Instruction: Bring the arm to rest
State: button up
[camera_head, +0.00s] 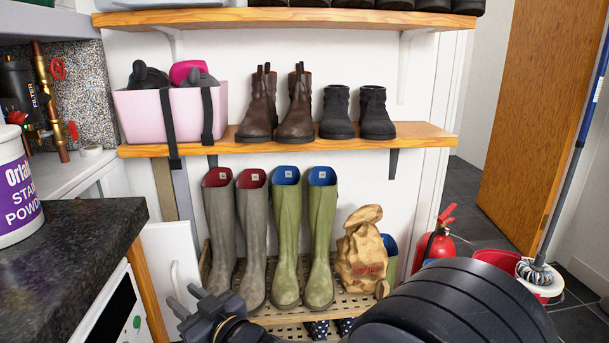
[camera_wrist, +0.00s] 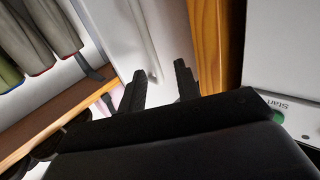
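My gripper (camera_head: 185,299) is in the lower left of the head view, in front of the white cabinet door and left of the boot rack. In the wrist view its two dark fingers (camera_wrist: 160,75) stand apart with nothing between them, so it is open and empty. My black arm covers the lower right of the head view and hides part of the rack and floor.
Grey wellies (camera_head: 252,240) and green wellies (camera_head: 287,240) stand on the slatted rack (camera_head: 290,314) beside a paper bag (camera_head: 361,255). The dark worktop (camera_head: 75,255) edge is close on the left. A fire extinguisher (camera_head: 434,247) and red bucket (camera_head: 492,263) stand right.

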aim_at(176, 288)
jog(key=x, duration=0.4)
jog(key=shift+w+a+b, duration=0.25)
jog(key=shift+b, duration=0.15)
jog(key=shift+w, duration=0.1)
jog(key=shift+d, duration=0.15)
